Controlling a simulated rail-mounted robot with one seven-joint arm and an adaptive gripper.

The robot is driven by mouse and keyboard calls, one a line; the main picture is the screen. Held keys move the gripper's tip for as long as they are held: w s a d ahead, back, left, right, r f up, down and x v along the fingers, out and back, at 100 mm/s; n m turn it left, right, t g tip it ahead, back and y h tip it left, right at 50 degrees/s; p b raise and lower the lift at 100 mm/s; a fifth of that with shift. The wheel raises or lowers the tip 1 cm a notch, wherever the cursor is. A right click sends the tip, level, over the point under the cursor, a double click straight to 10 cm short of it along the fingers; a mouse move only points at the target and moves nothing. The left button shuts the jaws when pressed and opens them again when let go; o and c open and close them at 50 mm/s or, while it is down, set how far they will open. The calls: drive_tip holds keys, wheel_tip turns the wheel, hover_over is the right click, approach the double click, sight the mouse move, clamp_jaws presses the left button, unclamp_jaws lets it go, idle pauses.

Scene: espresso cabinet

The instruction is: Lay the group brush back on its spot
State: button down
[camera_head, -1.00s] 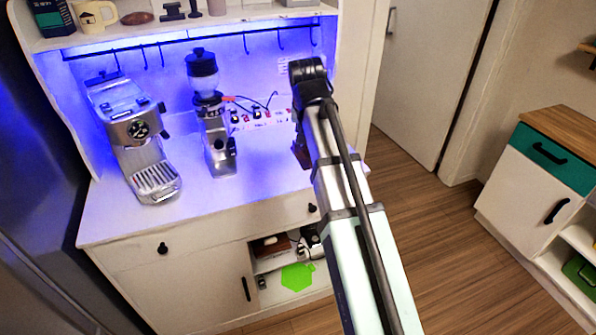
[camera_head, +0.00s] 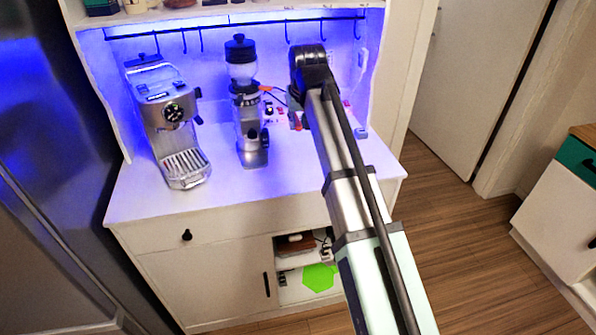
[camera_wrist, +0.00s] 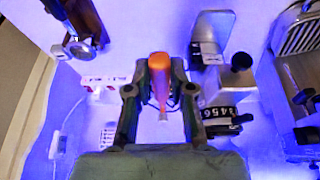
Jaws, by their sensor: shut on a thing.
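The group brush (camera_wrist: 159,74) shows in the wrist view as an orange, rounded piece with a paler, thin part below it. It sits between the two fingers of my gripper (camera_wrist: 159,92), which is shut on it. In the head view my wrist hides most of the gripper and the brush, above the right part of the cabinet counter (camera_head: 290,190). A flat bright green hexagonal patch (camera_head: 320,277) lies in the open lower shelf of the cabinet; I cannot tell whether it marks the brush's spot.
The grinder (camera_head: 250,130) stands just left of my wrist, with the espresso machine (camera_head: 172,115) farther left. A power strip (camera_wrist: 104,81) and a wooden-handled tool (camera_wrist: 85,22) show left in the wrist view. Hooks hang from a rail (camera_head: 220,27) above. The front counter is clear.

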sight(298, 176)
wheel_tip(298, 176, down, 18)
drive_tip(key=p, duration=0.3)
drive_tip(key=shift+f+p, duration=0.1)
drive_tip(key=shift+p, duration=0.3)
drive_tip(key=shift+f, duration=0.15)
drive_tip(key=c, duration=1)
unclamp_jaws()
drive_tip(key=b+v, duration=0.2)
drive_tip(key=v, duration=1)
drive_tip(key=shift+b, duration=0.3)
